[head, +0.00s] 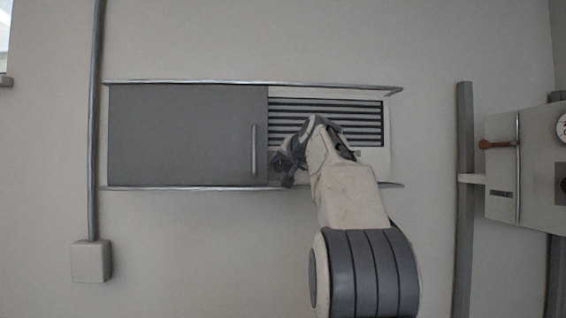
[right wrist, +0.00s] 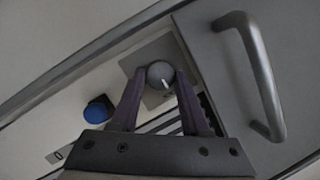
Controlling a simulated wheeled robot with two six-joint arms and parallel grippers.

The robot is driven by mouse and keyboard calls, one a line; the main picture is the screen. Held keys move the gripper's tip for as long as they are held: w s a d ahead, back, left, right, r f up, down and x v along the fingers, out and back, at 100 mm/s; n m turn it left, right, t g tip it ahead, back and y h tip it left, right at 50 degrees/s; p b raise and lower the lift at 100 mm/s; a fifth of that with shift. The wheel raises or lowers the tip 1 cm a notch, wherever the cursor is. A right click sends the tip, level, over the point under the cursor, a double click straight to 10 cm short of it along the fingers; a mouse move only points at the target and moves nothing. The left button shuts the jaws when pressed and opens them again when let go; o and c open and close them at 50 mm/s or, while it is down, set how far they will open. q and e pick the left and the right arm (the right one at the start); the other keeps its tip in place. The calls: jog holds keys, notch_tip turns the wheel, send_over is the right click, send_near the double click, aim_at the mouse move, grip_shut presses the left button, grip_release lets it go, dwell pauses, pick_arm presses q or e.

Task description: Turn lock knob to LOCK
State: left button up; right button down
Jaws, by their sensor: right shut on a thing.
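The lock knob (right wrist: 160,74) is a small round dark grey knob with a white pointer mark, on a square grey plate (right wrist: 158,50) in the right wrist view. The mark points down and slightly right in that picture. No LOCK lettering can be read. My right gripper (right wrist: 159,80) is shut on the knob, one dark finger on each side. In the head view my right gripper (head: 288,168) is at the lower left of the slatted panel (head: 330,105), beside the door edge, and hides the knob. My left gripper is not in view.
A grey door panel (head: 185,135) with a vertical bar handle (head: 254,150) is just left of my gripper; the handle (right wrist: 258,70) is close in the wrist view. A blue button (right wrist: 98,109) is near the knob. Metal rails (head: 250,82) run along the top and bottom.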

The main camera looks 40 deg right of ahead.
dwell(0.5)
jog(key=shift+c, duration=1.9)
grip_release()
